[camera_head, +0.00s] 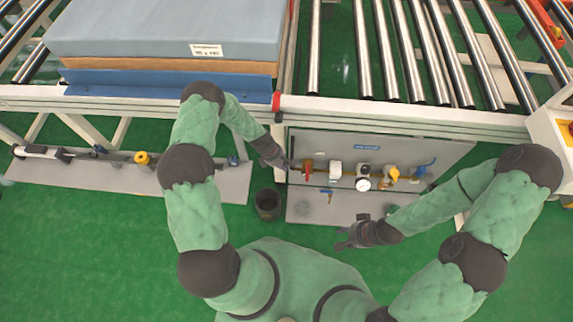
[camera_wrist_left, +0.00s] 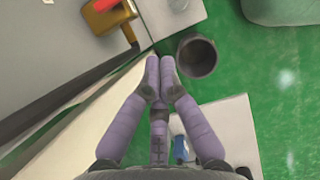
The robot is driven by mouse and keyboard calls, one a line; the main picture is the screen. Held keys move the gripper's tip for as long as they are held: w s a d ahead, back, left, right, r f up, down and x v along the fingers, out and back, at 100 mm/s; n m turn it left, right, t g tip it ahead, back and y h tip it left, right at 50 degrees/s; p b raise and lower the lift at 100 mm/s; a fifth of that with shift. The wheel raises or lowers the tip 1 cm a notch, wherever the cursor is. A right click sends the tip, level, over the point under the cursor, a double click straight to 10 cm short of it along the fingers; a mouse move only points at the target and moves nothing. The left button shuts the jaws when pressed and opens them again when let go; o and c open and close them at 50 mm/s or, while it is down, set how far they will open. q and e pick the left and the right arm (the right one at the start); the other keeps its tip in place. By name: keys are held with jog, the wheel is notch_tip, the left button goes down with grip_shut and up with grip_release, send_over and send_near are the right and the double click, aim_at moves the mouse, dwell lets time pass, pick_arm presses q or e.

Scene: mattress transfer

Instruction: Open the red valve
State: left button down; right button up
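The red valve (camera_head: 307,167) sits at the left end of a pipe assembly on a grey panel under the roller conveyor. In the left wrist view, a red part (camera_wrist_left: 103,3) on a brass fitting (camera_wrist_left: 108,16) is at the top left, cut off by the frame edge. My left gripper (camera_head: 287,165) is just left of the red valve in the head view. In the left wrist view its fingertips (camera_wrist_left: 160,68) are together, with nothing seen between them, apart from the red part.
A dark bin (camera_head: 268,203) stands on the floor below my left gripper. A mattress (camera_head: 165,28) lies on the conveyor above. Green floor is open in front.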

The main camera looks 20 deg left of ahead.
aim_at(308, 173)
pick_arm(q)
jog(key=w+d+f+b, duration=0.2)
jog(key=d+f+b, duration=0.1)
jog(key=d+f, duration=0.3)
jog(key=shift+d+f+b, duration=0.15)
jog(key=shift+f+b, duration=0.1)
jog(key=shift+b, duration=0.1)
pick_arm(e)
notch_tip(308, 173, down, 4)
jog(key=shift+f, duration=0.15)
pick_arm(q)
jog(key=shift+d, duration=0.1)
pick_arm(e)
jog(key=shift+a, duration=0.1)
